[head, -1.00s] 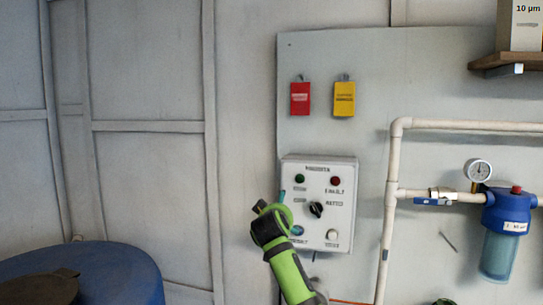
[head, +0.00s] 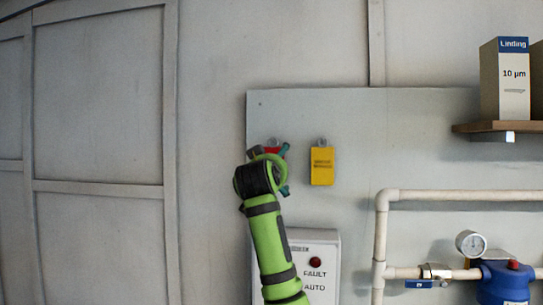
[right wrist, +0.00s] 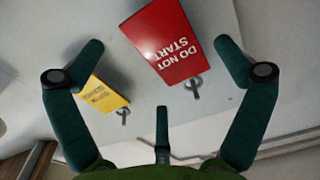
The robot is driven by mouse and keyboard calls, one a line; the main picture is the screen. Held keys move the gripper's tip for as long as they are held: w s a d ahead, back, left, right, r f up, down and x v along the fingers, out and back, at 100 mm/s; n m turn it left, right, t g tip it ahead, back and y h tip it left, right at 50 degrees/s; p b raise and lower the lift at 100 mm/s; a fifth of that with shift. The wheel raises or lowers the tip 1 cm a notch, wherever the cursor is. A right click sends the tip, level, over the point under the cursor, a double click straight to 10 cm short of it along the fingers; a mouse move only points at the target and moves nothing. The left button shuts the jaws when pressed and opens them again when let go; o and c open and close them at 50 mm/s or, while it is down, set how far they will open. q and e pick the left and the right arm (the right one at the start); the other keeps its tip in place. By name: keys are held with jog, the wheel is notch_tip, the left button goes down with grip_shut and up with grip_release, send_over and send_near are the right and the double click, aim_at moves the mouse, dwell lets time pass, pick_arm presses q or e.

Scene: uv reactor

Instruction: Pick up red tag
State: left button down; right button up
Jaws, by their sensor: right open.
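The red tag (right wrist: 163,45) reads "DO NOT START" and hangs from a small hook (right wrist: 194,88) on the grey wall panel. In the right wrist view it appears upside down, ahead of and between the spread fingers of my right gripper (right wrist: 159,46), with no finger visibly touching it. In the head view my right gripper (head: 270,152) is in front of the red tag (head: 271,149), hiding most of it. The right gripper is open and empty. My left gripper is not in view.
A yellow tag (head: 322,165) hangs just right of the red one; it shows near one finger in the right wrist view (right wrist: 101,93). Below is a control box (head: 322,262). White pipes (head: 381,240), a gauge (head: 471,243) and a shelf (head: 485,126) are right.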

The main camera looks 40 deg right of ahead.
jog(key=p+x, duration=0.2)
jog(key=x, duration=0.2)
jog(key=shift+w+d+f, duration=0.15)
jog(key=shift+d, duration=0.2)
jog(key=shift+a, duration=0.2)
jog(key=c, duration=0.8)
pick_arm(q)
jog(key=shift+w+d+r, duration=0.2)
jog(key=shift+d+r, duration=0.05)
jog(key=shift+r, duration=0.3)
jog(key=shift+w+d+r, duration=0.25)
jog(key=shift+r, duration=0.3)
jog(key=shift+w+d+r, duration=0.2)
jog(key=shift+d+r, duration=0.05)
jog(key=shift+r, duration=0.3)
pick_arm(e)
jog(key=shift+c, duration=0.3)
